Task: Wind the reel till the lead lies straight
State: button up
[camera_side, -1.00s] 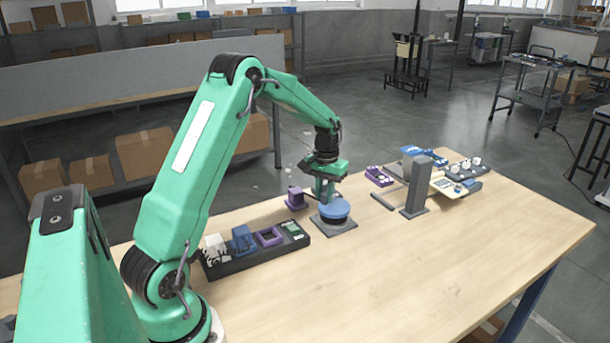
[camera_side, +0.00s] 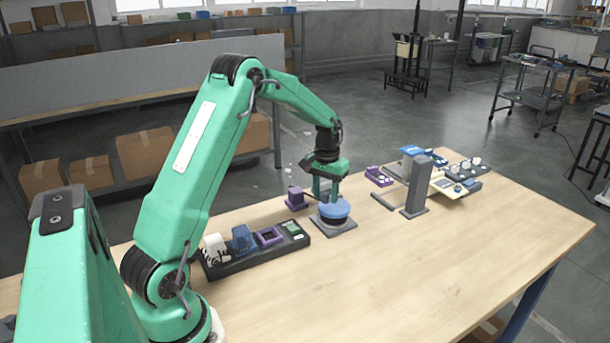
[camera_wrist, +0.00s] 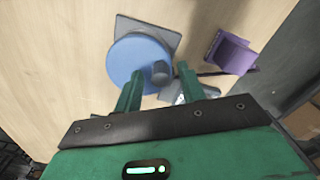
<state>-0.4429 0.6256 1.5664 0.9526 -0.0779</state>
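The reel is a blue disc (camera_side: 333,211) on a square grey plate (camera_side: 340,227). It also shows in the wrist view (camera_wrist: 128,60), with a small round blue-grey knob (camera_wrist: 160,72) near its rim. My gripper (camera_side: 326,196) is down at the disc. In the wrist view its two green fingers (camera_wrist: 158,75) stand apart, with the knob between their tips and gaps at both sides. A short dark line (camera_wrist: 212,73), possibly the lead, shows by the purple block (camera_wrist: 231,54); the rest of it is hidden or too small to tell.
The purple block (camera_side: 295,198) stands just left of the reel. A dark tray (camera_side: 255,252) with several parts lies nearer my base. A grey column (camera_side: 416,188) and several small parts stand at the right. The front of the wooden table (camera_side: 420,270) is clear.

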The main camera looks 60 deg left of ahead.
jog(key=shift+r, duration=3)
jog(key=shift+d+r, duration=0.15)
jog(key=shift+r, duration=0.05)
jog(key=s+d+r+m+t, duration=0.3)
jog(key=s+d+r, duration=0.6)
jog(key=d+r, duration=0.3)
jog(key=s+d+m+t, duration=0.1)
jog(key=s+d, duration=0.4)
jog(key=s, duration=0.2)
jog(key=s+d+m+t, duration=0.1)
jog(key=s+d, duration=0.3)
jog(key=s, duration=0.4)
jog(key=shift+d+f+m+t, duration=0.3)
jog(key=shift+d+f+m, duration=0.1)
jog(key=shift+m, duration=0.1)
